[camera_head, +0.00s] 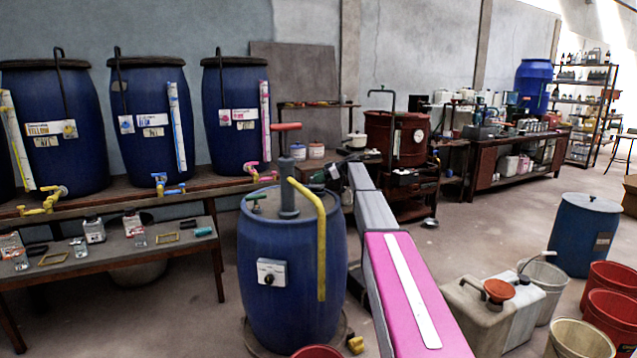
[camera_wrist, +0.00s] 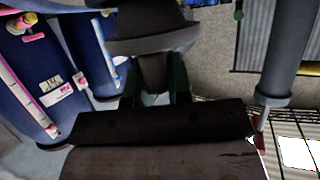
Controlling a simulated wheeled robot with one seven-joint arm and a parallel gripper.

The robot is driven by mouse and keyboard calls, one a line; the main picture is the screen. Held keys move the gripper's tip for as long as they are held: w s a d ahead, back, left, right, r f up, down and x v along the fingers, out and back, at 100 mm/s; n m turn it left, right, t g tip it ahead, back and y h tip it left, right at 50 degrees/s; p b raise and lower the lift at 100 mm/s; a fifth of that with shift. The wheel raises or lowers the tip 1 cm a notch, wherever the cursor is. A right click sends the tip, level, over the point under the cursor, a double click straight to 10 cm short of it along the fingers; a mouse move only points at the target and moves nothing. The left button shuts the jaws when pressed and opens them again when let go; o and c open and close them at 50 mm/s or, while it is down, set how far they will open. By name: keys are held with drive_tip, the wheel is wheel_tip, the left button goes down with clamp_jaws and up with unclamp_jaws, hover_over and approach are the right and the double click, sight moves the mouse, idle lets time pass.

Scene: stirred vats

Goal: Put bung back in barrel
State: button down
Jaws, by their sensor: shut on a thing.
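A blue barrel (camera_head: 290,260) stands in the front middle of the head view. Its lid carries a grey pump column (camera_head: 287,190) with a red handle, a bent yellow pipe (camera_head: 321,240) and a small green-handled fitting. I cannot make out an open bung hole in the lid. In the wrist view my gripper (camera_wrist: 156,92) has its green fingers shut on a dark grey, flanged, tapering piece, which looks like the bung (camera_wrist: 150,42). In the head view the gripper end is small and dark, right of the pump; the bung is not clear there.
Several blue vats (camera_head: 145,125) stand on a bench at the left, with a lower table (camera_head: 110,257) before it. A jerrycan (camera_head: 478,312) with an orange funnel, red buckets (camera_head: 610,318) and another blue drum (camera_head: 583,232) stand at the right. In the wrist view a grey tube (camera_wrist: 290,50) is close by.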

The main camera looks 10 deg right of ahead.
drive_tip(key=shift+f, duration=0.8)
drive_tip(key=shift+f, duration=0.25)
drive_tip(key=c, duration=1.1)
unclamp_jaws()
drive_tip(key=shift+o, duration=0.2)
drive_tip(key=shift+r, duration=0.2)
drive_tip(key=shift+d+r, duration=0.2)
drive_tip(key=shift+d, duration=0.15)
drive_tip(key=v, duration=1.1)
